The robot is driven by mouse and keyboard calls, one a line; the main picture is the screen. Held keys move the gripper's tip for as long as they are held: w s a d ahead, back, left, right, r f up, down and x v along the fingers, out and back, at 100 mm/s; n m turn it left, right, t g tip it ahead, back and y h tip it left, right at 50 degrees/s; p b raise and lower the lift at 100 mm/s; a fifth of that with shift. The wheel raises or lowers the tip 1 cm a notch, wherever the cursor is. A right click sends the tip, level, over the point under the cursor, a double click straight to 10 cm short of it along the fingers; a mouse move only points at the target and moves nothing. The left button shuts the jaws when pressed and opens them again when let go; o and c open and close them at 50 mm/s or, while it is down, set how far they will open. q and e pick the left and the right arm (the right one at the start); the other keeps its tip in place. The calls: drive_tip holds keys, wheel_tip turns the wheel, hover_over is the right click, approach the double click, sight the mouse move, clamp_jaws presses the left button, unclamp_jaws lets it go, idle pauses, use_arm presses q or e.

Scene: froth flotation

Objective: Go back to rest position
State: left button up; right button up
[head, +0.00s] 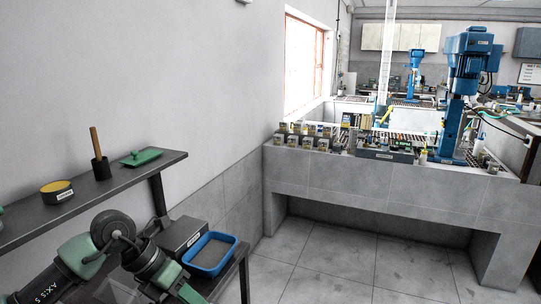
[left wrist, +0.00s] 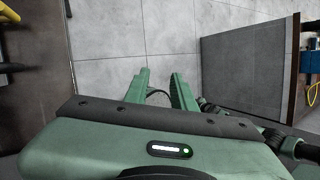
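In the left wrist view my left gripper (left wrist: 161,78) points away from the camera with its two green fingers apart. Nothing shows between the fingertips except grey tiled surface behind them. A dark curved line shows between the fingers near their base; I cannot tell what it is. In the head view my left arm's green and black links are folded at the lower left, in front of the lower table, and its gripper is out of the picture. My right gripper shows in neither view.
A blue tray (head: 210,253) sits below, close to my arm. A tiled counter (head: 380,185) bears a blue machine (head: 463,90). Floor before it is clear.

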use_arm(q)
drive_tip(key=s+d+r+h, duration=0.25)
drive_tip(key=d+h, duration=0.25)
drive_tip(key=d, duration=0.6)
drive_tip(key=d+r+n+t+h, duration=0.55)
drive_tip(key=r+h, duration=0.25)
drive_tip(key=r, duration=0.2)
drive_tip(key=w+a+n+t+y, duration=0.4)
drive_tip(key=a+n+t+y, duration=0.5)
drive_tip(key=n+t, duration=0.65)
drive_tip(key=s+a+f+n+g+y, duration=0.2)
drive_tip(key=a+f+n+g+y, duration=0.3)
drive_tip(key=a+f+n+y, duration=0.75)
drive_tip(key=s+f+n+g+h, duration=0.1)
drive_tip(key=s+f+n+g, duration=0.3)
drive_tip(key=s+f+g, duration=0.5)
drive_tip(key=s+f+n+g+h, duration=0.1)
drive_tip(key=s+f+n+g, duration=0.25)
drive_tip(key=s+f, duration=1.05)
drive_tip(key=s+f+g, duration=0.2)
drive_tip(key=s+f, duration=0.1)
drive_tip(key=f, duration=2)
drive_tip(key=s+a+f+g, duration=0.1)
drive_tip(key=s+a+f, duration=0.2)
drive_tip(key=s+f, duration=1.3)
drive_tip(key=shift+s+f+m+b, duration=0.15)
drive_tip(key=shift+f+m+b, duration=0.2)
drive_tip(key=shift+f, duration=0.3)
